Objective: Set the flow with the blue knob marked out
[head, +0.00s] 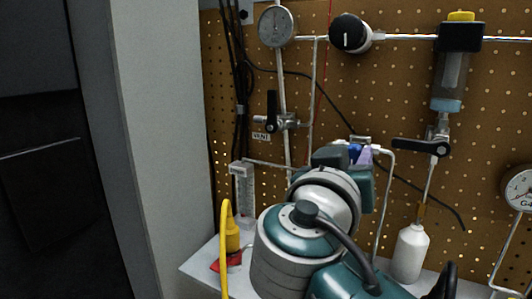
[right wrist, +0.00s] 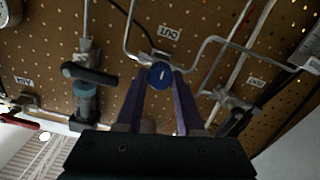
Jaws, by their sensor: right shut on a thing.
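The blue knob (right wrist: 161,75) shows in the right wrist view, with a white line on its face, in front of the perforated brown panel. An upside-down OUT label (right wrist: 170,32) is on the panel close to it. My right gripper (right wrist: 162,72) has its two purple fingers on either side of the knob, shut on it. In the head view my right gripper (head: 361,154) is at the panel behind my white and teal arm, which hides most of the knob. A clear flow tube (head: 243,188) stands left of my arm. My left gripper is not in view.
A black lever valve (head: 271,112) with a VENT label (head: 261,136) is left of my gripper. Another black lever (head: 420,147) is on the right, above a white bottle (head: 410,254). A round gauge (head: 277,25) and a black knob (head: 351,34) are above. Thin pipes run close by.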

